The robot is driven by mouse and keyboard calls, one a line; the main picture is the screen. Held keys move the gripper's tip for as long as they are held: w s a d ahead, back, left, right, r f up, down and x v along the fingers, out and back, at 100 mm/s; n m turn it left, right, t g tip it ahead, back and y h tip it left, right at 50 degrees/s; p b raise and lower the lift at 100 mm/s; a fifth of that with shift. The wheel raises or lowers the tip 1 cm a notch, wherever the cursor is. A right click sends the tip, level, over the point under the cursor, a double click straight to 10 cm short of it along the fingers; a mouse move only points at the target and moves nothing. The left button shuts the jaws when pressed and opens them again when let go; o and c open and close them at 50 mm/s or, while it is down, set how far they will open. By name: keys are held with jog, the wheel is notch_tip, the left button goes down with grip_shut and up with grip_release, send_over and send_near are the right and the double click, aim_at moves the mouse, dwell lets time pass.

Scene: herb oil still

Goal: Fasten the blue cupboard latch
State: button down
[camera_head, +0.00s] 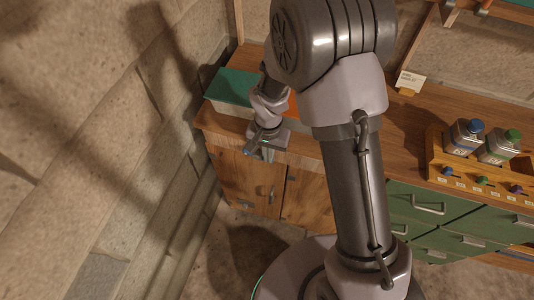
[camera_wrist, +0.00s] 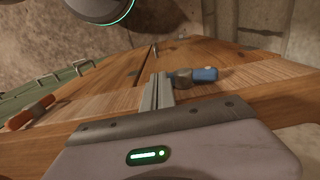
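The blue latch (camera_wrist: 205,75) is in the wrist view, a blue grip on a grey metal piece, on the wooden cupboard front (camera_wrist: 235,95). My gripper (camera_wrist: 159,84) has its two grey fingers together, with nothing visible between them. The fingertips are right beside the latch's grey end; I cannot tell whether they touch it. In the head view my gripper (camera_head: 267,150) is in front of the upper part of the wooden cupboard (camera_head: 240,182), and a small bit of blue shows beside it. The latch's fastening end is not clear.
An orange-handled piece (camera_wrist: 30,113) lies left of my fingers in the wrist view. Green drawers (camera_head: 430,208) are right of the cupboard. A wooden rack (camera_head: 437,160) with bottles stands on the counter. A stone wall (camera_head: 90,130) is close on the left.

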jog(key=shift+s+d+f+b, duration=0.1)
jog(key=shift+d+f+b, duration=0.15)
jog(key=shift+f+b, duration=0.25)
jog(key=shift+s+d+f+b, duration=0.1)
jog(key=shift+d+f+b, duration=0.15)
jog(key=shift+f+b, duration=0.25)
jog(key=shift+d+f+b, duration=0.1)
jog(key=shift+f+b, duration=0.5)
jog(key=shift+f, duration=0.35)
